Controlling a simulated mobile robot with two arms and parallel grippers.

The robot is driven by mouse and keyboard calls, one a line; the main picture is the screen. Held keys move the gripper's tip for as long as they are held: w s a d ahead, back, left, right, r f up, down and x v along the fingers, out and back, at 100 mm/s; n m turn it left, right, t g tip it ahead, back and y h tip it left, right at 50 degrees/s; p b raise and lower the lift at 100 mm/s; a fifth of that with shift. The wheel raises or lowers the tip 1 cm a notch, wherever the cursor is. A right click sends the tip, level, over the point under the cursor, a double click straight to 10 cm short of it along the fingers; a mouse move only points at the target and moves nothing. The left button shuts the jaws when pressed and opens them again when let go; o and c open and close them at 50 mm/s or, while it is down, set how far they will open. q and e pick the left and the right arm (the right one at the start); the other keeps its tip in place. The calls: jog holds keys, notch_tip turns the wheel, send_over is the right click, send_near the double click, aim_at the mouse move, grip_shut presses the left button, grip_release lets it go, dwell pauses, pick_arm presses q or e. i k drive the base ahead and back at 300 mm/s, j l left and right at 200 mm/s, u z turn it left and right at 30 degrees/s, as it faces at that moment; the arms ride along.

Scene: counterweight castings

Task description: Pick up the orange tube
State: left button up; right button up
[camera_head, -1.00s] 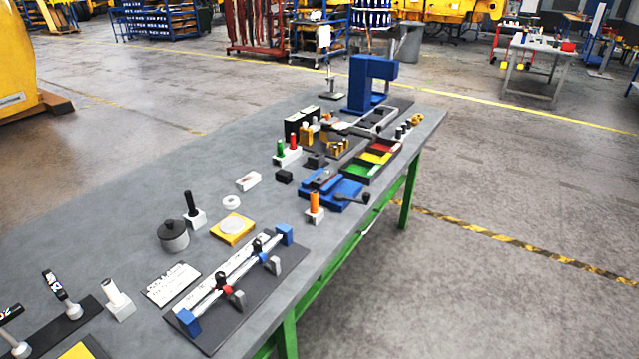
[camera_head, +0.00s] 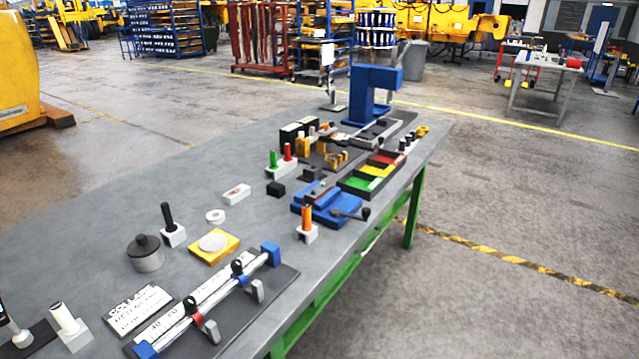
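The orange tube (camera_head: 306,217) stands upright in a small white block (camera_head: 307,234) near the right edge of the grey table (camera_head: 205,180). It is just in front of a blue vise-like fixture (camera_head: 331,206). Neither of my grippers shows in the head view.
A rail fixture with blue ends (camera_head: 270,254) lies in front of the tube. A black-handled piece in a white block (camera_head: 170,225), a grey lidded pot (camera_head: 145,253) and a yellow plate (camera_head: 214,247) stand to the left. Red and green tubes (camera_head: 288,152) and a blue press (camera_head: 366,95) are farther back.

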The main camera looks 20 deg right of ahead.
aim_at(306, 226)
jog(key=i+l, duration=0.3)
jog(key=l, duration=0.15)
jog(key=i+l, duration=0.3)
jog(key=l, duration=0.15)
jog(key=i+l, duration=0.3)
jog(key=l, duration=0.15)
jog(key=i+l, duration=0.3)
jog(key=l, duration=0.2)
